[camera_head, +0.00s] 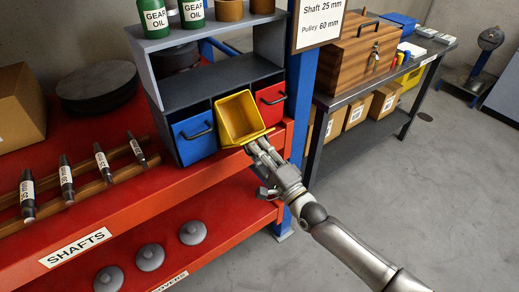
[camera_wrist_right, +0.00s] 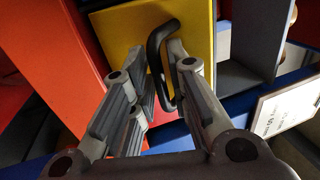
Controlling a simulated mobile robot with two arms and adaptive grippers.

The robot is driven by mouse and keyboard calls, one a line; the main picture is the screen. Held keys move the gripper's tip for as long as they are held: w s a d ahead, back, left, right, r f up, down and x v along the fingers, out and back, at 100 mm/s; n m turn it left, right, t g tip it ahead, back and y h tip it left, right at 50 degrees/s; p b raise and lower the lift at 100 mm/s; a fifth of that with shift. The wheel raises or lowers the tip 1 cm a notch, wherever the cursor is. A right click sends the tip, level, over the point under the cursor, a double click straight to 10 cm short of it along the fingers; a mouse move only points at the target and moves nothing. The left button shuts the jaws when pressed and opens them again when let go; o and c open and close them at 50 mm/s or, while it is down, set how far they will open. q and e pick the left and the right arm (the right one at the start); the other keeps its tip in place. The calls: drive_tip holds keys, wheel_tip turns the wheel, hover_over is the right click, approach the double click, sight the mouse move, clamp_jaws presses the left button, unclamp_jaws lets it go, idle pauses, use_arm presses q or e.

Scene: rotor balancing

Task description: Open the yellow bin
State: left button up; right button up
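The yellow bin (camera_head: 238,117) sits in the middle slot of the grey shelf unit, between a blue bin (camera_head: 194,138) and a red bin (camera_head: 270,102). It is tilted forward and its inside shows from above. My right gripper (camera_head: 259,148) is at its front lower edge. In the right wrist view, the bin's yellow front (camera_wrist_right: 203,30) carries a dark handle (camera_wrist_right: 155,45). The handle passes between the fingertips of my right gripper (camera_wrist_right: 162,75), which look closed on it. My left gripper is not in view.
The grey shelf unit (camera_head: 218,82) stands on a red workbench (camera_head: 215,190). Several labelled shafts (camera_head: 66,180) lie on a rack at the left. A blue post (camera_head: 300,95) rises just right of the bins. Open floor (camera_head: 400,190) lies to the right.

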clamp_jaws()
drive_tip(key=shift+r, duration=0.1)
drive_tip(key=shift+w+a+r, duration=0.2)
drive_tip(key=shift+w+r, duration=0.1)
drive_tip(key=shift+r, duration=0.35)
unclamp_jaws()
drive_tip(key=v, duration=1.2)
